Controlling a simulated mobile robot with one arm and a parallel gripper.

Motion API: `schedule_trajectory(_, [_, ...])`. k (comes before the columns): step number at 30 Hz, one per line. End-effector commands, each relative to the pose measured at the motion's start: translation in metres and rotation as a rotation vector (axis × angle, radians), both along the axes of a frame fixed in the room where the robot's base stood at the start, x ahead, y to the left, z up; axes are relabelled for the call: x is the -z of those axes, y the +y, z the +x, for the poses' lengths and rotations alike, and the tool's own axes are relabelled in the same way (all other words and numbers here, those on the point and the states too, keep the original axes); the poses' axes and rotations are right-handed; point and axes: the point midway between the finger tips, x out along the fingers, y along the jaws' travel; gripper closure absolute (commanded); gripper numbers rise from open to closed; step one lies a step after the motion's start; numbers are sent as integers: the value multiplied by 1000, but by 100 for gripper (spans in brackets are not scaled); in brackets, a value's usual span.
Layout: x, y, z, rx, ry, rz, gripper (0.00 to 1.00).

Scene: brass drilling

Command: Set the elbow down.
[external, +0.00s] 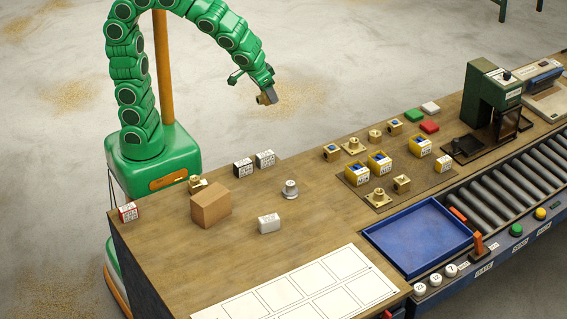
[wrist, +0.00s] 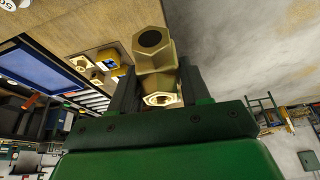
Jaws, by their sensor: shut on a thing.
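My gripper (external: 268,92) is shut on a brass elbow (external: 262,99) and holds it up in the air. In the external view both appear against the bare floor, above the back edge of the bench. In the wrist view the elbow (wrist: 155,62) sits between the two dark fingers of my gripper (wrist: 157,88). One dark round opening faces up in that picture and a bright hex end faces the camera. The wooden bench top (external: 240,240) lies below, apart from the elbow.
A cardboard box (external: 211,205), a grey knob-like part (external: 290,189) and small labelled blocks (external: 269,223) stand on the bench. A white sheet with squares (external: 300,292) lies in front. Brass fittings (external: 378,196), a blue tray (external: 418,238) and a green press (external: 492,98) are farther right.

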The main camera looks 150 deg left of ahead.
Motion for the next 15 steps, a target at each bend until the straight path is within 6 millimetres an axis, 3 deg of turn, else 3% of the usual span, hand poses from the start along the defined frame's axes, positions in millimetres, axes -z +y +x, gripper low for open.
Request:
schedule_trajectory(8, [0,-28,35,131,-1,-2,100])
schedule_trajectory(15, [0,-65,72,288,0,-6,100])
